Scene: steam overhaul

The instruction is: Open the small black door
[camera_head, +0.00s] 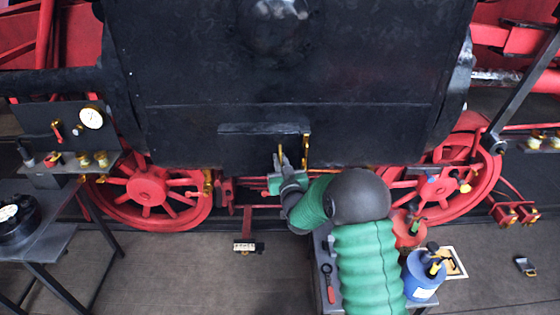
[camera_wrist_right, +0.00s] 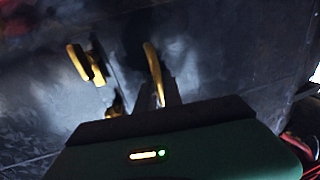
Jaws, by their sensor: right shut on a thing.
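The small black door (camera_head: 245,147) is a dark panel low on the black locomotive body. A gold-coloured handle (camera_wrist_right: 154,72) shows as a thin curved bar in the wrist view. My right gripper (camera_head: 282,162) reaches up to the door's right part in the head view. Its dark fingers (camera_wrist_right: 165,96) are shut on the handle's lower end. The gripper hides part of the door's lower edge, and I see no clear gap around the door. My left gripper is in neither view.
A gold-coloured bar (camera_head: 306,150) stands just right of my gripper. Red wheels (camera_head: 148,185) flank the door below. A small table with a blue can (camera_head: 422,279) is at lower right. A gauge panel (camera_head: 65,127) and a dark table (camera_head: 50,242) are at left.

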